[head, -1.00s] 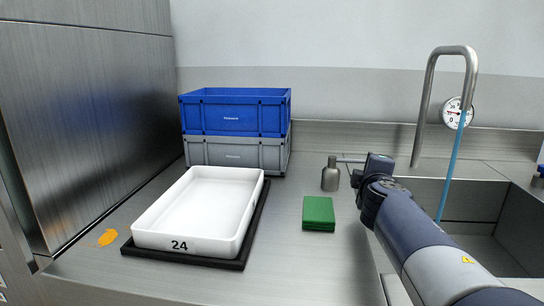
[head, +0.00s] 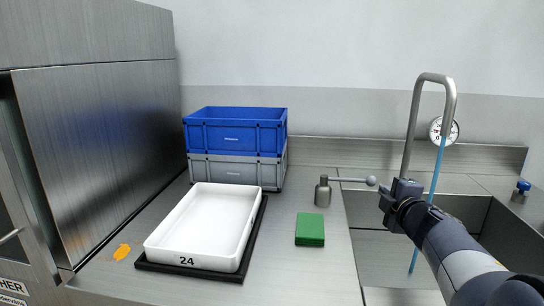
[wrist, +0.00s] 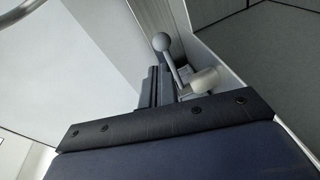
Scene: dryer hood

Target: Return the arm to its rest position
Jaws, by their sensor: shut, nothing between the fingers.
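My arm reaches in from the lower right of the head view. My gripper (head: 390,203) is over the left part of the sink, just right of the ball end of a lever (head: 349,180). The lever sticks out to the right from a short metal post (head: 322,192) on the counter. In the wrist view my gripper's fingers (wrist: 154,86) are together with nothing seen between them. The grey ball knob (wrist: 161,42) shows beyond the fingertips there, and I cannot tell the exact gap.
A white tray marked 24 (head: 205,225) sits on a black base. A blue crate (head: 235,130) stands on a grey crate (head: 235,170). A green block (head: 310,229) lies near the post. The tall tap (head: 412,125) rises beside my gripper, above the sink (head: 375,255).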

